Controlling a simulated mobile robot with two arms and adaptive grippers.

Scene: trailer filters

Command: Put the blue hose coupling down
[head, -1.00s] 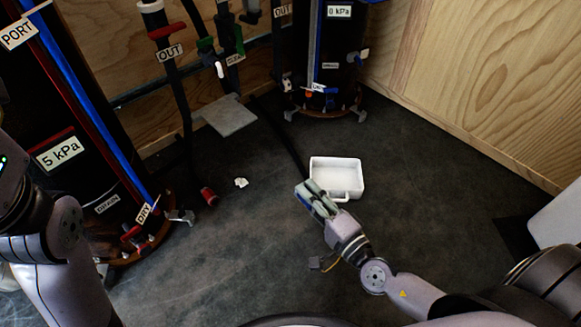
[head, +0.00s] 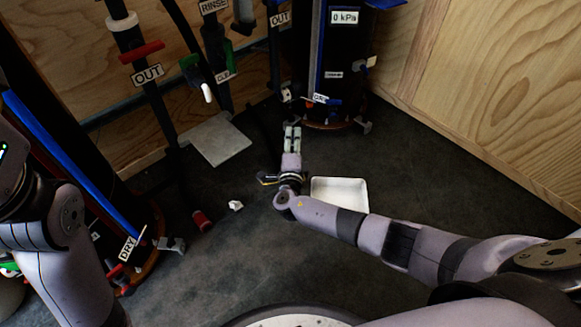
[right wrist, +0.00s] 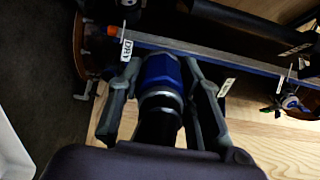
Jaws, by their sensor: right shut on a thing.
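The blue hose coupling (right wrist: 161,75) sits between the two fingers of my right gripper (right wrist: 160,80) in the right wrist view, with a metal ring and black hose below it. The fingers are closed on its sides. In the head view my right gripper (head: 292,131) points away from me, low in front of the filter column (head: 330,60) marked 0 kPa; the coupling cannot be made out there. In the right wrist view the column's base and a DRY label (right wrist: 126,50) are close ahead. My left gripper is out of the picture; only its arm shows.
A white tray (head: 340,181) lies on the floor right of my right wrist. Wooden walls (head: 500,100) close the right side; floor front right is clear.

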